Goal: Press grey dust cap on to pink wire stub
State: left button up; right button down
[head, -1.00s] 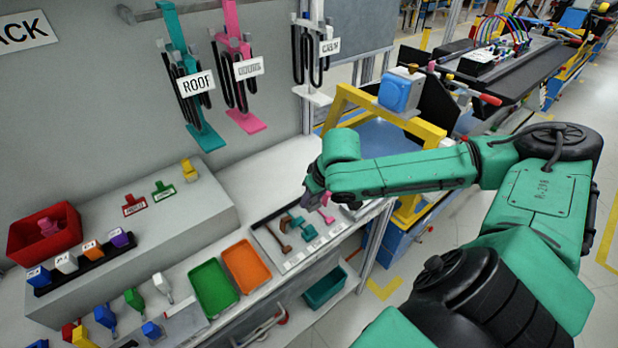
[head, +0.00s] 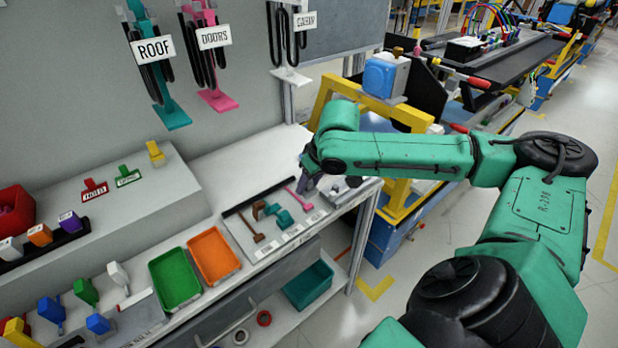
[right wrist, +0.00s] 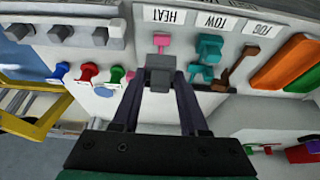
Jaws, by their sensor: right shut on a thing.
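My right gripper (right wrist: 160,80) is shut on the grey dust cap (right wrist: 160,76), a small blocky piece between its fingertips in the right wrist view. A pink wire stub (right wrist: 161,40) shows just beyond the cap, under the HEAT label. The cap overlaps it in the picture, and I cannot tell whether they touch. In the head view the right gripper (head: 309,180) is over the right part of the bench board, close to the pink stub (head: 299,198); the cap is too small to make out there. My left gripper is not in view.
Teal (right wrist: 207,48) and brown pieces (right wrist: 238,70) sit beside the pink one on the board. Green (head: 174,278) and orange trays (head: 214,255) stand to the left. A yellow frame (head: 400,115) with a blue box (head: 385,77) is behind my right arm.

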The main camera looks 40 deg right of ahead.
aim_at(311, 188)
jog(key=shift+f+b, duration=0.65)
jog(key=shift+f, duration=1.05)
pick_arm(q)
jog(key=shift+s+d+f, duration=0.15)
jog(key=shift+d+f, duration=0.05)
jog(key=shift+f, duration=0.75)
pick_arm(e)
jog(key=shift+r+p, duration=0.1)
jog(key=shift+p, duration=0.3)
pick_arm(q)
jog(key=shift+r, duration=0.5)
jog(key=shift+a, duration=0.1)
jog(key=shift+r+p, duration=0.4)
jog(key=shift+p, duration=0.1)
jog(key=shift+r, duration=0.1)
